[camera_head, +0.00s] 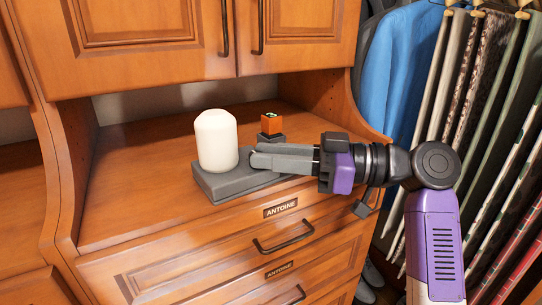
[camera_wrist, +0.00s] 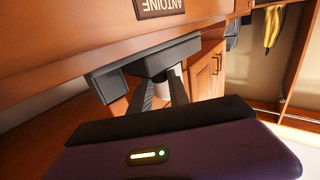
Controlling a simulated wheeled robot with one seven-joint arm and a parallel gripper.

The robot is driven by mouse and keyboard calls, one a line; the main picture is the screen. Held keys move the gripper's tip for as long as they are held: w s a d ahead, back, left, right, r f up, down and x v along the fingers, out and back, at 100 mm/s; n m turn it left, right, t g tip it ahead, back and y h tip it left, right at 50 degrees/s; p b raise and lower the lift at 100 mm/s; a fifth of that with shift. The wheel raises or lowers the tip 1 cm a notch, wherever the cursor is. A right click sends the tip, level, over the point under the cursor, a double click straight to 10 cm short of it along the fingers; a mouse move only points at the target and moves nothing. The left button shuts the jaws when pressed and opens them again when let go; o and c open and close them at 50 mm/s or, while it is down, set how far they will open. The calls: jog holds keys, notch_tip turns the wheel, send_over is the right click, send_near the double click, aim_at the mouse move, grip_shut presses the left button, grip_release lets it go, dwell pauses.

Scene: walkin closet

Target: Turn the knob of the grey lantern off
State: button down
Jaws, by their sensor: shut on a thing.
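The grey lantern (camera_head: 217,182) stands on the dresser top, with a flat dark grey base and a white rounded dome (camera_head: 216,140) upright on its left part. My gripper (camera_head: 254,160) reaches in from the right, its fingers low over the right part of the base, beside the dome. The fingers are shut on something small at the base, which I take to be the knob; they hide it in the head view. In the wrist view, turned upside down, the fingers (camera_wrist: 163,92) meet the dark base (camera_wrist: 118,84). The knob's angle cannot be made out.
A small orange cube-like thing (camera_head: 271,123) on a dark stand is behind my gripper. Drawers labelled ANTOINE (camera_head: 281,208) lie below the top. Upper cabinet doors (camera_head: 150,35) overhang it. Hanging clothes (camera_head: 400,75) are at the right. The dresser top left of the lantern is clear.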

jog(key=c, duration=1.2)
grip_release()
jog(key=shift+c, duration=0.2)
jog(key=d, duration=0.7)
jog(key=shift+s+d, duration=0.35)
jog(key=shift+f, duration=0.1)
